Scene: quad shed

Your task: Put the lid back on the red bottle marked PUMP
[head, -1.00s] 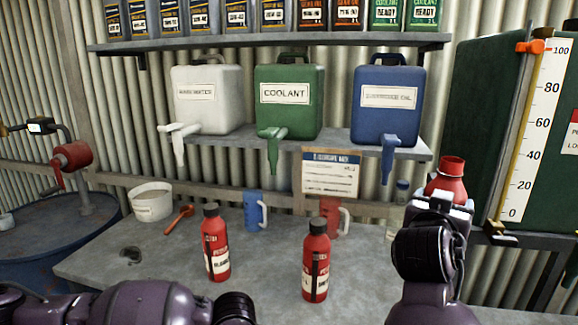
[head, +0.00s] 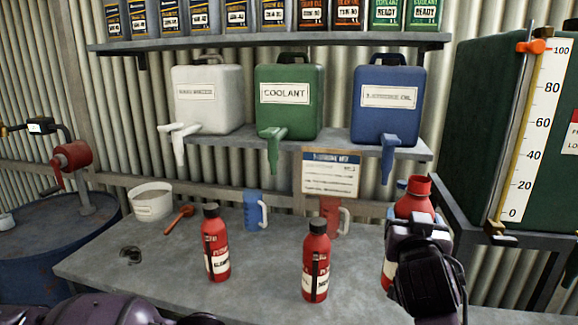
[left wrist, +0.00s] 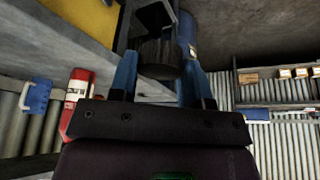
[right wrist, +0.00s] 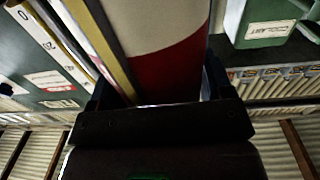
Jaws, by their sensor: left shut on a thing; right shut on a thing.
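A red bottle (head: 414,206) with an open red neck and no lid stands upright in my right gripper (head: 412,226), at the right of the head view. The right wrist view shows its red and white side (right wrist: 165,45) between the fingers. Its marking is not readable here. My left gripper (left wrist: 158,72) is shut on a dark round lid (left wrist: 158,55), seen between its blue fingers in the left wrist view. The left gripper is out of the head view; only my left arm shows at the bottom edge.
Two red bottles with black caps stand on the bench, one left (head: 215,243) and one at centre (head: 316,262). Behind them are a blue mug (head: 253,212), a red mug (head: 331,216), a white tub (head: 151,201) and an orange spoon (head: 179,219). Jugs with taps sit above.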

